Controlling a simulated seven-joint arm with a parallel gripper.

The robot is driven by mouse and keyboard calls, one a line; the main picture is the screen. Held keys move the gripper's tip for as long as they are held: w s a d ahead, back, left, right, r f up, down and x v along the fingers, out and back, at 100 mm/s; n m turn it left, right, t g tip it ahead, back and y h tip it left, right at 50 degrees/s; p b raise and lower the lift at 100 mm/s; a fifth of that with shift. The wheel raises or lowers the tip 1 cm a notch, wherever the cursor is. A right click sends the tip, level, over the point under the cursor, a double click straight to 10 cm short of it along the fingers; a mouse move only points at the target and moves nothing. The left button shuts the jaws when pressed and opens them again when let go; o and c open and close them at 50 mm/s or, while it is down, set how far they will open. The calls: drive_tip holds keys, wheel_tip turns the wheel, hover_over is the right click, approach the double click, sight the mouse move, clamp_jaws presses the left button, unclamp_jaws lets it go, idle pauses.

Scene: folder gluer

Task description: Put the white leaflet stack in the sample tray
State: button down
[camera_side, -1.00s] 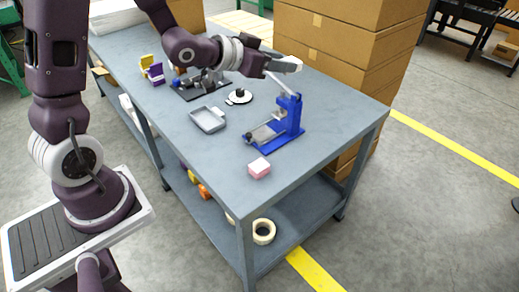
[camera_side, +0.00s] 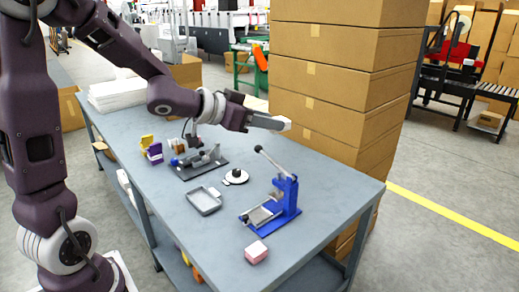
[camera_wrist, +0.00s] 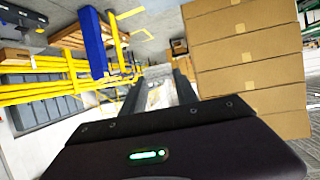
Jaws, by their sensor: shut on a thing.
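My gripper (camera_side: 268,122) is raised above the table's right half, its fingers pointing right. It is shut on a small white piece at its tip, which looks like the white leaflet stack (camera_side: 284,123). In the wrist view a pale patch (camera_wrist: 160,93) shows between the fingers, too unclear to make out its shape.
A blue lever press (camera_side: 284,197) stands below my gripper, its lever raised. Tall cardboard boxes (camera_side: 345,95) rise close behind my gripper.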

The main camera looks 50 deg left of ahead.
drive_tip(key=w+a+r+n+g+y, duration=0.1)
drive_tip(key=w+a+r+n+y, duration=0.25)
drive_tip(key=a, duration=0.25)
drive_tip(key=w+a+r+n+g+y, duration=0.1)
drive_tip(key=w+a+r+n+y, duration=0.3)
drive_tip(key=a, duration=0.3)
drive_tip(key=n+g+y, duration=0.8)
drive_tip(key=n+g, duration=0.4)
hover_over(208, 206)
wheel_tip(208, 206, down, 12)
drive_tip(key=shift+t, duration=0.3)
drive_tip(key=shift+a+f, duration=0.15)
drive_tip(key=shift+f, duration=14.5)
drive_tip(key=shift+f, duration=0.7)
